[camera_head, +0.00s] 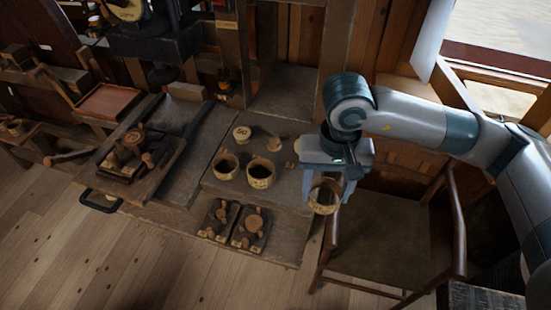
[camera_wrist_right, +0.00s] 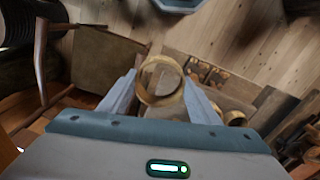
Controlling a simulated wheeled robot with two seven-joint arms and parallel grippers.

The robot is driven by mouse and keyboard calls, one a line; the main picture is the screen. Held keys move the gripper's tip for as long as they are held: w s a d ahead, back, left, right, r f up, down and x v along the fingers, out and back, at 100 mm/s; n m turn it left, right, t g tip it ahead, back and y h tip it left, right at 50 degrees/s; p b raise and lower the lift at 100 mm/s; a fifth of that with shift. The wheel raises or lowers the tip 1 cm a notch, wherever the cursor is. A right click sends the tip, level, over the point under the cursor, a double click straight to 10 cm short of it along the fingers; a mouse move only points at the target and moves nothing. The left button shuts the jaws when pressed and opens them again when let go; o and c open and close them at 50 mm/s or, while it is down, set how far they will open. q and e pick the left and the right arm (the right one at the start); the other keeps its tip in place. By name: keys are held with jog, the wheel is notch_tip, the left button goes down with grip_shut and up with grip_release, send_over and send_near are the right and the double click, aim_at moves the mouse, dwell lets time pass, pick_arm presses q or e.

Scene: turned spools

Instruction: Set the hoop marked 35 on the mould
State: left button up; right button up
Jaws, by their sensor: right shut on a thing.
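My right gripper (camera_head: 325,187) is shut on a pale wooden hoop (camera_head: 323,208) and holds it in the air, right of the bench. In the right wrist view the hoop (camera_wrist_right: 160,101) sits between the two fingers; no mark on it is readable. Two similar hoops stand on the bench, a left one (camera_head: 227,167) and a right one (camera_head: 261,174). Behind them is a small pale round piece (camera_head: 242,134) that seems marked 50. A round wooden block (camera_head: 134,142) on a dark board at the left may be the mould; I cannot tell. My left gripper is not in view.
Two small dark boards with wooden pieces, a left (camera_head: 218,219) and a right (camera_head: 250,229), lie at the bench's front. A wooden armchair (camera_head: 393,235) stands below my right arm. A reddish tray (camera_head: 108,102) is further left.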

jog(key=s+d+f+b, duration=0.1)
jog(key=d+f, duration=0.2)
jog(key=f, duration=0.3)
jog(key=s+d+f+b, duration=0.1)
jog(key=d+f+b, duration=0.1)
jog(key=f, duration=0.5)
jog(key=s+d+f+n+b, duration=0.1)
jog(key=s+d+f+b, duration=0.1)
jog(key=f, duration=0.4)
jog(key=shift+d+f, duration=0.15)
jog(key=shift+d, duration=0.65)
jog(key=shift+d, duration=0.1)
